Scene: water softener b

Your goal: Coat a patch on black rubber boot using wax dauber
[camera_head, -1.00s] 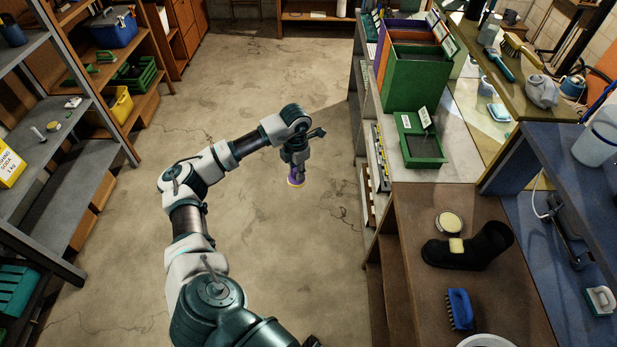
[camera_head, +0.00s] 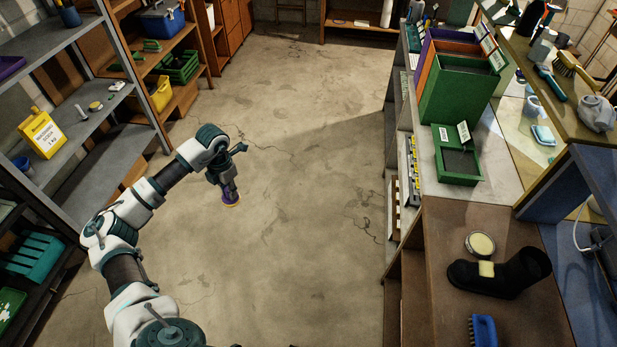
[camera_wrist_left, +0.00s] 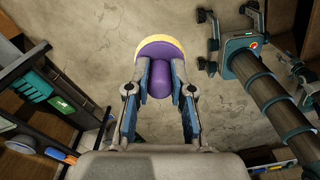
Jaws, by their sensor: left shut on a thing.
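My left gripper (camera_head: 225,186) is shut on the purple wax dauber (camera_head: 230,198) and holds it over open floor, well left of the bench. In the left wrist view the dauber (camera_wrist_left: 158,52) sits between both fingers of the left gripper (camera_wrist_left: 160,84), with its yellow pad at the far end. The black rubber boot (camera_head: 517,274) lies on the brown bench at the right. A pale yellow patch (camera_head: 486,269) is on the boot. A round tin with pale yellow contents (camera_head: 481,244) stands just behind the boot.
A blue brush (camera_head: 484,331) lies in front of the boot on the brown bench (camera_head: 440,290). A green tray (camera_head: 458,160) and tall bins (camera_head: 460,95) stand farther back. Shelves (camera_head: 60,90) line the left side. The concrete floor (camera_head: 300,190) between is clear.

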